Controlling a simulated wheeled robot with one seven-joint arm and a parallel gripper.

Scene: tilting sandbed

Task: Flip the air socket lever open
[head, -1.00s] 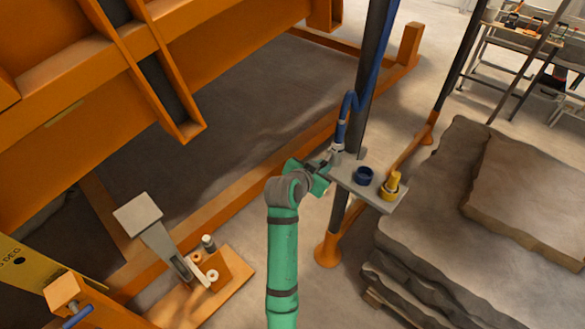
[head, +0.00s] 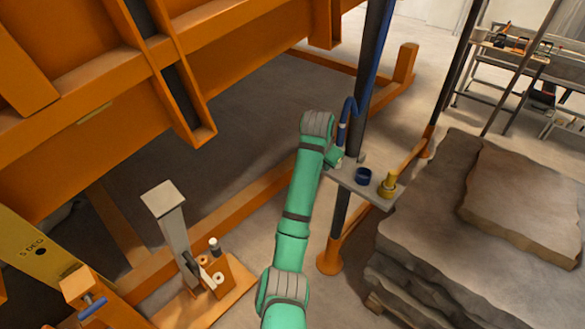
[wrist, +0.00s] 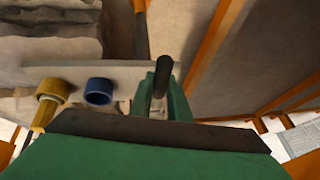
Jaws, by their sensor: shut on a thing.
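The air socket is at the left end of a small grey shelf (head: 349,183) on a dark post. A blue hose (head: 351,108) comes down to it. My gripper (head: 336,158) is at this end of the shelf and hides most of the socket in the head view. In the wrist view my green gripper (wrist: 163,100) has its fingers on both sides of a dark rod-like handle, which appears to be the lever (wrist: 162,72). The jaws are shut on it. The lever's base and exact angle are hidden.
A blue cup-like fitting (head: 363,175) and a yellow fitting (head: 388,184) stand on the shelf to the right. A stack of stone slabs (head: 480,215) lies further right. A large orange frame (head: 120,100) fills the left. A pedal-like stand (head: 165,215) is at lower left.

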